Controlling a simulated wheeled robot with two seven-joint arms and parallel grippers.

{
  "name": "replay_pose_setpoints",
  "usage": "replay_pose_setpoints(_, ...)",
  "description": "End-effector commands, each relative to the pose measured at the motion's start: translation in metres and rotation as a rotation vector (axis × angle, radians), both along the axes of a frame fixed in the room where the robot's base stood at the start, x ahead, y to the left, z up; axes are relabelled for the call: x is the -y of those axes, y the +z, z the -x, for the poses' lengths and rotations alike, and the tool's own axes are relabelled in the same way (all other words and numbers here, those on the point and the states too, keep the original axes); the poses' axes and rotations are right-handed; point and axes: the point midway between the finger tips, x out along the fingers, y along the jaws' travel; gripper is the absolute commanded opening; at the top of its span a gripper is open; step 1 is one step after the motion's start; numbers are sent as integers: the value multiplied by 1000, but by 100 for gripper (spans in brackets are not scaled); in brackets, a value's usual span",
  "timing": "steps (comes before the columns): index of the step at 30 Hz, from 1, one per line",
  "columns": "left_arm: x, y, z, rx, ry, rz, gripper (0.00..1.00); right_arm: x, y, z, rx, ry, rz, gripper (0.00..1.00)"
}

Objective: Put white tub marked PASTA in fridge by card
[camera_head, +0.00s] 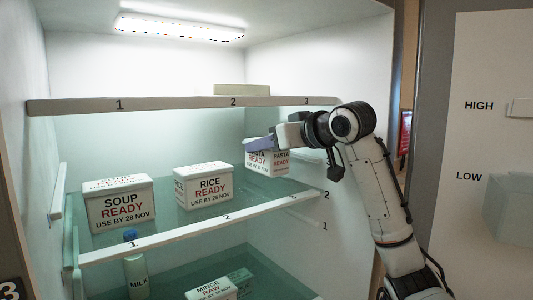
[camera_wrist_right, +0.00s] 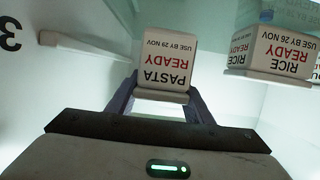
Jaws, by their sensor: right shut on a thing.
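The white PASTA tub (camera_head: 268,162), marked READY, is inside the open fridge at the right end of the middle shelf (camera_head: 200,229). My right gripper (camera_head: 260,145) is shut on it, reaching in from the right. In the right wrist view the tub (camera_wrist_right: 165,60) sits between the two purple fingers (camera_wrist_right: 162,95), its label upside down. I cannot tell whether the tub touches the shelf. The white RICE tub (camera_head: 204,186) and SOUP tub (camera_head: 119,203), both marked READY, stand to its left on that shelf. My left gripper is not in view. No card is clearly readable.
The top shelf (camera_head: 170,105) runs just above my gripper, with a pale block (camera_head: 242,90) on it. Below are a MILK bottle (camera_head: 135,270) and a MINCE RAW tub (camera_head: 212,289). The open door (camera_head: 495,120) at right is marked HIGH and LOW.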

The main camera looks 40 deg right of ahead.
Motion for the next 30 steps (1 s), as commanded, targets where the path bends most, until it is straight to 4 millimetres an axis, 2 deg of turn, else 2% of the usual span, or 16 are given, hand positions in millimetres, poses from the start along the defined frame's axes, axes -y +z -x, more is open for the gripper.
replay_pose_setpoints(2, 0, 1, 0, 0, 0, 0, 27, 0, 0, -4, 2, 1, 0, 10)
replay_pose_setpoints(10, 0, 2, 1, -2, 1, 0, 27, 0, -31, -4, 1, 1, 1, 10)
replay_pose_setpoints(23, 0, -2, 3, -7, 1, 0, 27, 1, -38, -3, 3, 0, 1, 10)
replay_pose_setpoints(24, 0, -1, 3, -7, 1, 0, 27, 0, -39, -4, 0, 0, 1, 50)
replay_pose_setpoints(27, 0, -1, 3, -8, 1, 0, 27, 0, -38, -4, 0, 0, 0, 66)
replay_pose_setpoints(30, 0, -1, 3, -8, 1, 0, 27, 0, -38, -4, 0, 0, 0, 66)
